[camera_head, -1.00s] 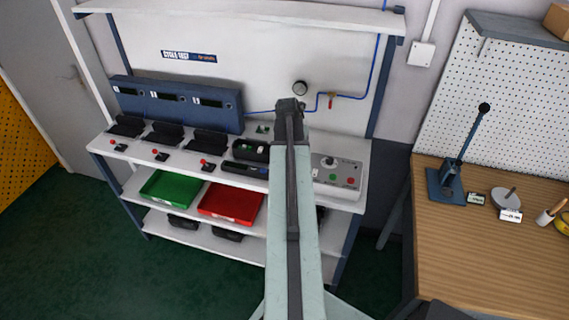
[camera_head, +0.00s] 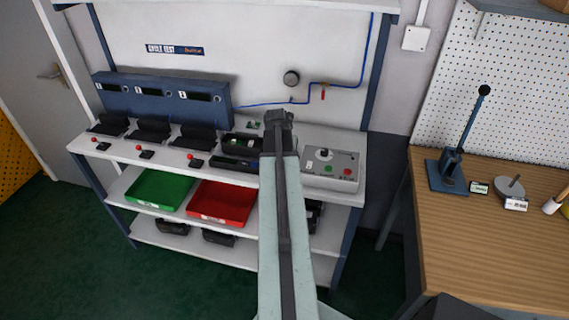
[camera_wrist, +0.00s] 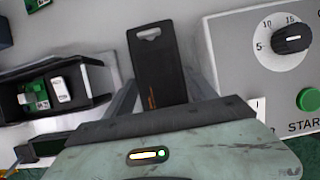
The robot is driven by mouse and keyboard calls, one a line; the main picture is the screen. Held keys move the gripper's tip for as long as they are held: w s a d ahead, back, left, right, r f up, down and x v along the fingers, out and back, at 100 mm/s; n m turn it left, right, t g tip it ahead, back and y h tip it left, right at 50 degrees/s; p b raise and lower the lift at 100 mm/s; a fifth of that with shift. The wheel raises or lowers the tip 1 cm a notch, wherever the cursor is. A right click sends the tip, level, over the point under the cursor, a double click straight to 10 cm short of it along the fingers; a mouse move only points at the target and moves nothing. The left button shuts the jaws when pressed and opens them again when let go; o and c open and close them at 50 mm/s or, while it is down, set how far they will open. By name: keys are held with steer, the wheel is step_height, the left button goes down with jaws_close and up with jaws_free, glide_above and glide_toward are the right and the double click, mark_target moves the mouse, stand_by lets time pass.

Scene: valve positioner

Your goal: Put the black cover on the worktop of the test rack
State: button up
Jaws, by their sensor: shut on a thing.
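The black cover (camera_wrist: 158,62), a flat dark plate with a slot near its far end, is between the fingers of my gripper (camera_wrist: 160,92) in the wrist view. My gripper is shut on it. In the head view my gripper (camera_head: 278,118) is over the rear part of the white worktop (camera_head: 318,136) of the test rack, left of the control box. The cover cannot be made out clearly there. I cannot tell whether the cover touches the worktop.
An open black housing with a green board (camera_wrist: 55,90) stands left of the cover. The grey control box (camera_head: 331,167) with a dial and buttons stands to the right. Blue gauge units (camera_head: 160,100) stand at the left rear. Green (camera_head: 160,190) and red bins (camera_head: 222,202) sit below.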

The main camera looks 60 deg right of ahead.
steer(key=shift+f, duration=0.4)
steer(key=o, duration=1.9)
steer(key=shift+c, duration=0.2)
steer(key=p+v, duration=1.1)
steer(key=v, duration=0.1)
steer(key=shift+r+p, duration=0.25)
steer(key=shift+p, duration=0.1)
steer(key=shift+f, duration=0.1)
